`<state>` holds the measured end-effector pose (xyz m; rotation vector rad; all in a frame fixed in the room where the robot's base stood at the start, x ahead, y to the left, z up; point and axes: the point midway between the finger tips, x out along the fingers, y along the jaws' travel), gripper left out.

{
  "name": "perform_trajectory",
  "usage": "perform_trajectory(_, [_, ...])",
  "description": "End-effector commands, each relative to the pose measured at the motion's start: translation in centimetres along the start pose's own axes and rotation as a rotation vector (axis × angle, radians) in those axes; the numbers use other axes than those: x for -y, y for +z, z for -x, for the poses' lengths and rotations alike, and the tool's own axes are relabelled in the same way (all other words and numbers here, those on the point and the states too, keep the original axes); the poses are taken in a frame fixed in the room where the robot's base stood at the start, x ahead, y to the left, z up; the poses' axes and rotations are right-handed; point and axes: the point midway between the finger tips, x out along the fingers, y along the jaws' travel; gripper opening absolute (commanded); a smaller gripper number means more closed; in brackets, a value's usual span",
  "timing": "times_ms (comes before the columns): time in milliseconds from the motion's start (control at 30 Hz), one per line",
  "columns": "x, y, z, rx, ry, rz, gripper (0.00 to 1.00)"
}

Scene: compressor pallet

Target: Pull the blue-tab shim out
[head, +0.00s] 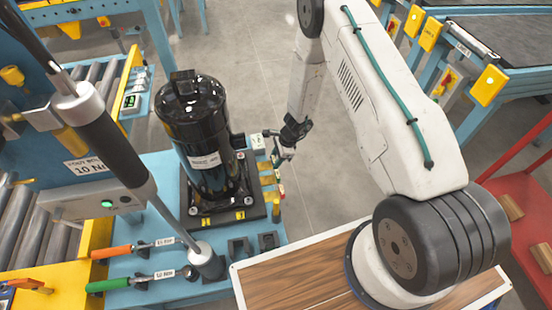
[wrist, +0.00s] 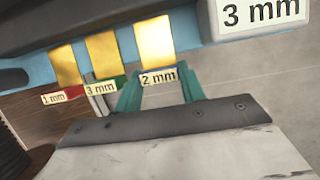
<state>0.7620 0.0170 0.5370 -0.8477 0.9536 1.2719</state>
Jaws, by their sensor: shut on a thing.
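The blue-tab shim (wrist: 154,45) is a brass strip with a "2 mm" label on its tab. In the wrist view its tab sits between the two teal fingers of my gripper (wrist: 158,88), which is shut on it. The strip's far end runs under the pallet edge and is hidden. To its left are the green-tab "3 mm" shim (wrist: 102,55) and the red-tab "1 mm" shim (wrist: 65,66). In the head view my gripper (head: 283,156) is at the right side of the black compressor (head: 205,135); the blue tab is too small to tell there.
A white "3 mm" sign (wrist: 262,12) is close by at the upper right of the wrist view. Orange (head: 125,250) and green (head: 120,284) handled tools lie on the blue table at front left. A wooden-topped surface (head: 290,280) is in front. Open floor lies right of the compressor.

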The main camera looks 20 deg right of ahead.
Motion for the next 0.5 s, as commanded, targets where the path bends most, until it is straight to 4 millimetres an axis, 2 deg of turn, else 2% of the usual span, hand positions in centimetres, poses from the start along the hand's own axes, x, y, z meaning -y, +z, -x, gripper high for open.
perform_trajectory(33, [0.1, -0.2, 0.1, -0.003, -0.004, -0.002, 0.45])
perform_trajectory(100, [0.1, -0.2, 0.1, -0.003, -0.004, -0.002, 0.62])
perform_trajectory(367, [0.1, 0.0, 0.0, -0.002, -0.001, 0.001, 0.62])
perform_trajectory(500, [0.1, 0.0, 1.1, -0.002, -0.003, 0.002, 0.62])
